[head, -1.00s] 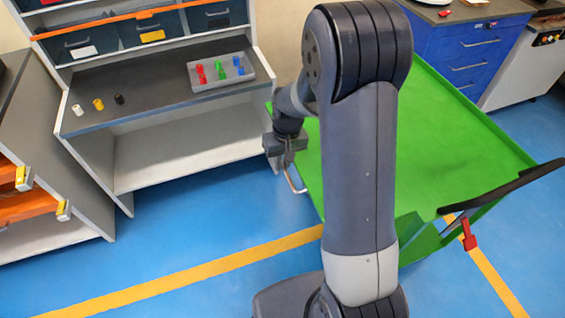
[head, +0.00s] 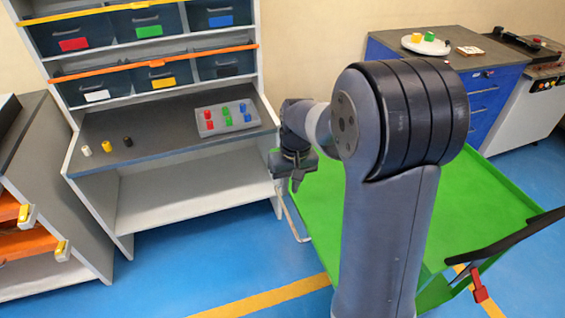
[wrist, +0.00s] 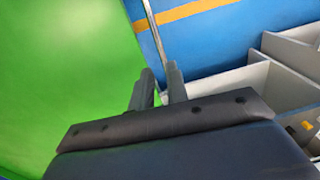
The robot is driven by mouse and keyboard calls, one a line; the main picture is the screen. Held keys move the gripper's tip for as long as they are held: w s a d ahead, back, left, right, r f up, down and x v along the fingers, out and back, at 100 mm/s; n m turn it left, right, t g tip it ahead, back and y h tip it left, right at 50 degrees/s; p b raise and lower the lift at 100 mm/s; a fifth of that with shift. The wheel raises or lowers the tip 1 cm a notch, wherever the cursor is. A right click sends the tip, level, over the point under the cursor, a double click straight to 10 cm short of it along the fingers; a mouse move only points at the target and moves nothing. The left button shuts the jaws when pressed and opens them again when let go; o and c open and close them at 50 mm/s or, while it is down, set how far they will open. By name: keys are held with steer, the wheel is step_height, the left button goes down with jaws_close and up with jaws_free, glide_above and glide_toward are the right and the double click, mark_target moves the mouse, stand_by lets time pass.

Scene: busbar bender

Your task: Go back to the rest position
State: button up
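My gripper (head: 297,184) hangs beside the left edge of the green trolley (head: 330,215), pointing down, in the head view. In the wrist view its two fingers (wrist: 160,88) stand a little apart with nothing seen held between them. The trolley's thin metal handle (head: 292,215) is close below the gripper, and in the wrist view the bar (wrist: 155,40) runs up to the gap between the fingers. I cannot tell whether it touches them. My large arm link hides part of the trolley.
A workbench (head: 165,145) at left holds a grey tray (head: 227,118) of red, green and blue pieces, and white, yellow and black pieces. Bins hang above. A blue cabinet (head: 485,100) stands behind the trolley. A black trolley handle (head: 505,240) juts at right. Blue floor (head: 200,260) is open in front.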

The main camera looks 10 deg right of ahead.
mark_target(287, 211)
steer(key=f, duration=0.7)
steer(key=a+f, duration=0.1)
steer(key=f, duration=0.3)
steer(key=shift+f+b, duration=0.3)
steer(key=shift+d+r, duration=0.1)
steer(key=shift+r, duration=0.1)
step_height(287, 211, up, 12)
step_height(287, 211, down, 16)
steer(key=shift+r+b, duration=0.25)
steer(key=shift+b, duration=0.9)
steer(key=shift+d+f+h+b, duration=0.1)
steer(key=shift+f+h+b, duration=0.2)
steer(key=shift+f, duration=0.15)
